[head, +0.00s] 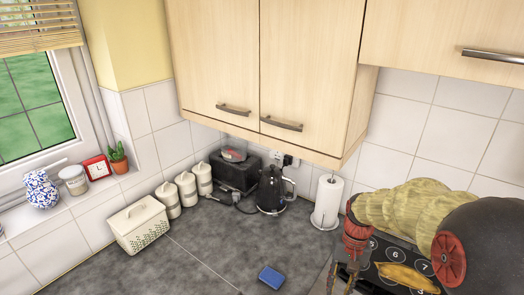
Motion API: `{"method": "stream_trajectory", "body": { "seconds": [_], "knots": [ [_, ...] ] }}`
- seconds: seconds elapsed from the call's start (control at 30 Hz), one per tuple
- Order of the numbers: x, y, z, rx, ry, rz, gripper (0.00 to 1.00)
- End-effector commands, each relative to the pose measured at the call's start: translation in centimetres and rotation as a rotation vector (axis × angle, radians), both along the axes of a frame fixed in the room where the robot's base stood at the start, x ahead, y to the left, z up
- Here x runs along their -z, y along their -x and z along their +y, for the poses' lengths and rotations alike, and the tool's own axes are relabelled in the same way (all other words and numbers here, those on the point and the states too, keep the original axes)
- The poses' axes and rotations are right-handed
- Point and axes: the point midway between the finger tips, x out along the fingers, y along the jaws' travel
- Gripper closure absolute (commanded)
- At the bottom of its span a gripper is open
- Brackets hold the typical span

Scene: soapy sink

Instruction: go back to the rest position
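My gripper (345,279) is low at the right of the head view, pointing down beside the dark panel with numbered circles. Its lower end is small and partly cut off by the bottom edge, so I cannot tell whether the fingers are open or shut. I see no object clearly held in it. A blue sponge (271,277) lies flat on the grey worktop (215,245), to the left of my gripper and apart from it. My arm comes in from the right edge, bent above the numbered panel.
A paper towel roll (327,203), black kettle (271,190), dark toaster (235,172), white canisters (187,188) and a cream bin (139,224) stand along the wall. Wall cupboards (265,70) hang above. The middle of the worktop is clear. The numbered panel (385,257) lies under my arm.

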Motion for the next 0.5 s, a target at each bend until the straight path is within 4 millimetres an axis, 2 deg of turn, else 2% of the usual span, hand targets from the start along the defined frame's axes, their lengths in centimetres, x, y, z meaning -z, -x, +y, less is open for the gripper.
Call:
{"method": "stream_trajectory", "body": {
  "seconds": [0.2,0.5],
  "knots": [
    [-3.4,5.1,0.9,-0.109,0.043,-0.159,0.73],
    [-5.8,12.0,2.0,-0.211,0.101,-0.376,0.73]
  ]
}}
